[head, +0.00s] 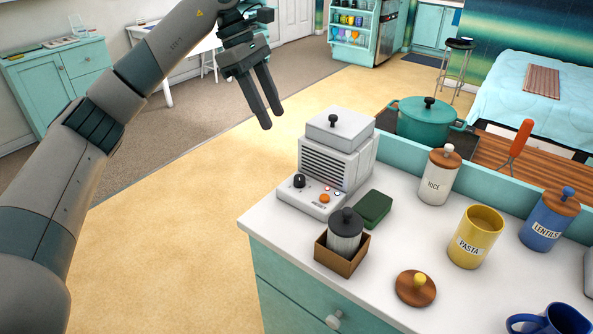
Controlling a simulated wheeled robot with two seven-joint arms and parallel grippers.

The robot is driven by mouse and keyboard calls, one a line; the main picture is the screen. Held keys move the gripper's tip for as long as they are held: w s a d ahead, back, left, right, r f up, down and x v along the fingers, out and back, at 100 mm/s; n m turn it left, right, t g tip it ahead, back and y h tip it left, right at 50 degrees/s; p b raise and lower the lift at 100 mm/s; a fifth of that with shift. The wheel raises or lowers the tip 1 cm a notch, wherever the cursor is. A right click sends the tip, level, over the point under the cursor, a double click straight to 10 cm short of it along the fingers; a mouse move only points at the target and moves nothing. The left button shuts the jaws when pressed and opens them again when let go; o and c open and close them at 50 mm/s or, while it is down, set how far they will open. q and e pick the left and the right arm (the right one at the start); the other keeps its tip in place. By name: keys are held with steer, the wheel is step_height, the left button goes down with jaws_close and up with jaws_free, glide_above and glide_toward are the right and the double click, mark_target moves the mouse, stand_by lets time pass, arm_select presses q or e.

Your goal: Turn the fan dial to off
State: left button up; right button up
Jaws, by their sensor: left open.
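A pale grey appliance (332,165) with a slatted front stands at the left end of the white counter. A black dial (299,181) sits on the left of its low front panel, beside small coloured buttons. The dial's pointer is too small to read, so I cannot tell its setting. The view does not show for certain that this is the fan dial. My left gripper (268,117) is open and empty, in the air up and to the left of the appliance, apart from it. My right gripper is not in view.
A wooden box (342,258) with a dark-lidded jar (345,230) and a green block (373,209) stand close to the panel. A wooden lid (415,288), rice jar (439,176), yellow pasta jar (475,238) and teal pot (424,121) are farther right. Open floor lies left of the counter.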

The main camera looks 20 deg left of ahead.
arm_select(q)
steer(key=p, duration=0.1)
glide_above(299, 177)
steer(key=a, duration=0.2)
step_height(299, 177, down, 11)
steer(key=shift+a+f, duration=0.1)
steer(key=shift+f, duration=0.1)
steer(key=x, duration=0.3)
steer(key=shift+w+f+p, duration=0.1)
steer(key=shift+p, duration=0.3)
steer(key=shift+f, duration=0.45)
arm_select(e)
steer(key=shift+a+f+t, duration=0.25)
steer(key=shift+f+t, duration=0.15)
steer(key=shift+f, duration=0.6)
arm_select(q)
steer(key=shift+c, duration=0.6)
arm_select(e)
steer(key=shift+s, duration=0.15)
arm_select(q)
jaws_close()
